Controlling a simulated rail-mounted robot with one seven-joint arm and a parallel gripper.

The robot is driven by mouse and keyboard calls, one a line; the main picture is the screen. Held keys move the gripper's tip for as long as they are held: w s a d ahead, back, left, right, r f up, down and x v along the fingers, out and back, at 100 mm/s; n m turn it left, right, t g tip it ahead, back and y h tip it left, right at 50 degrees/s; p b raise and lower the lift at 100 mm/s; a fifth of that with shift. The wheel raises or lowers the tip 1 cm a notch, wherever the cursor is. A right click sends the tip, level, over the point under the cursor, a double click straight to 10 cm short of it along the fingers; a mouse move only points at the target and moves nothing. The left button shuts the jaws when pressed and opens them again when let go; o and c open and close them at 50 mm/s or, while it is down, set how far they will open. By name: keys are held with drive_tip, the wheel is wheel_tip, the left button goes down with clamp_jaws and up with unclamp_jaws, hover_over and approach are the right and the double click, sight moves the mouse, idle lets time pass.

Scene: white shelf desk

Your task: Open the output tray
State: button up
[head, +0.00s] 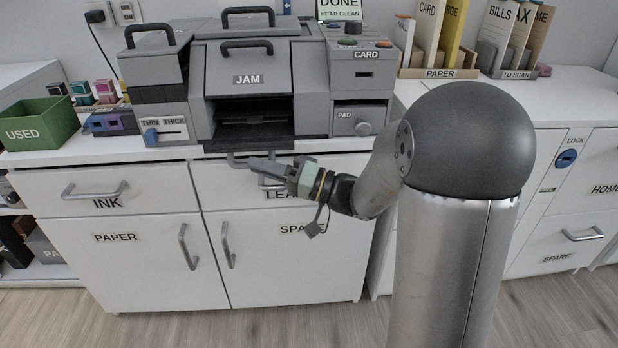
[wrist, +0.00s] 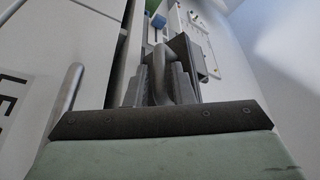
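The grey printer marked JAM (head: 248,80) stands on the white desk. Its dark output slot with the output tray (head: 252,130) is low at the front, and I cannot make out how far the tray is out. My gripper (head: 258,165) is just below and in front of the slot, pointing left, close to the drawer front. In the wrist view my gripper's fingers (wrist: 162,88) stand either side of a grey curved piece, which looks like a handle. I cannot tell if they touch it or have closed on it.
The drawer handle (wrist: 66,98) is close beside my gripper in the wrist view. The INK drawer handle (head: 95,190) sticks out further left. The thin/thick lever (head: 151,137) and green USED bin (head: 38,124) are to the left. My arm comes in from the right.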

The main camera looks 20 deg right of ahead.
drive_tip(key=p+v, duration=0.2)
drive_tip(key=v, duration=1.3)
drive_tip(key=shift+d, duration=0.25)
drive_tip(key=shift+s+f, duration=0.1)
drive_tip(key=shift+s, duration=0.05)
